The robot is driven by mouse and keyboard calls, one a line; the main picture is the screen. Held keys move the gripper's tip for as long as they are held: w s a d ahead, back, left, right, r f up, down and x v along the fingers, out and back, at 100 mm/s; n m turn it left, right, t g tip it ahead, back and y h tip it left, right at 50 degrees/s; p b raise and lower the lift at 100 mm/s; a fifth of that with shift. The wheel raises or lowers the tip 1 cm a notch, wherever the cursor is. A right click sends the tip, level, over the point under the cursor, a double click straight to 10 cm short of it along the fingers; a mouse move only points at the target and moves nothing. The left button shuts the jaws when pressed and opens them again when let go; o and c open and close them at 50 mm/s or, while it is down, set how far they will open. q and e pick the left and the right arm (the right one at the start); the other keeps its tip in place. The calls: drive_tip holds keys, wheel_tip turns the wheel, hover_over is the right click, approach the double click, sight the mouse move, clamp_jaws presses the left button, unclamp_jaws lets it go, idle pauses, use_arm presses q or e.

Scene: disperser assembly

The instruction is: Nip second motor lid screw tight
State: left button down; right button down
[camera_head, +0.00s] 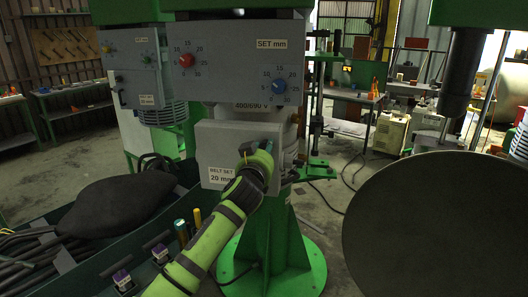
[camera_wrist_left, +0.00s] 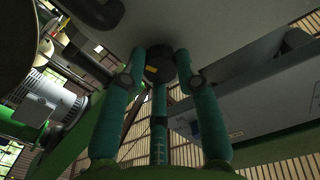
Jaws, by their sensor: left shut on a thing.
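My left gripper (camera_head: 262,147) is at the right part of the front of a grey box (camera_head: 215,140) labelled "BELT SET 20 mm". In the left wrist view its teal fingers (camera_wrist_left: 160,78) are closed around a dark round screw head (camera_wrist_left: 159,62) with a small yellow mark. The screw head sits against a grey surface (camera_wrist_left: 225,45). In the head view the hand and fingers hide the screw. Which of the lid screws it is cannot be told. My right gripper is not in view.
Above the box is a grey panel with a red knob (camera_head: 186,60) and a blue knob (camera_head: 279,86). A green machine base (camera_head: 285,255) stands below. A dark tray with cables (camera_head: 35,262) and a black bag (camera_head: 118,200) lies at left. A large grey disc (camera_head: 440,225) fills the right.

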use_arm(q)
drive_tip(key=m, duration=0.3)
drive_tip(key=shift+r+m, duration=0.2)
drive_tip(key=shift+m, duration=0.2)
drive_tip(key=m+p, duration=0.1)
drive_tip(key=m, duration=0.3)
drive_tip(key=shift+m, duration=0.3)
drive_tip(key=m, duration=0.3)
drive_tip(key=shift+m, duration=2.3)
drive_tip(key=c, duration=0.9)
unclamp_jaws()
drive_tip(key=shift+d+f, duration=0.1)
drive_tip(key=shift+s+f, duration=0.1)
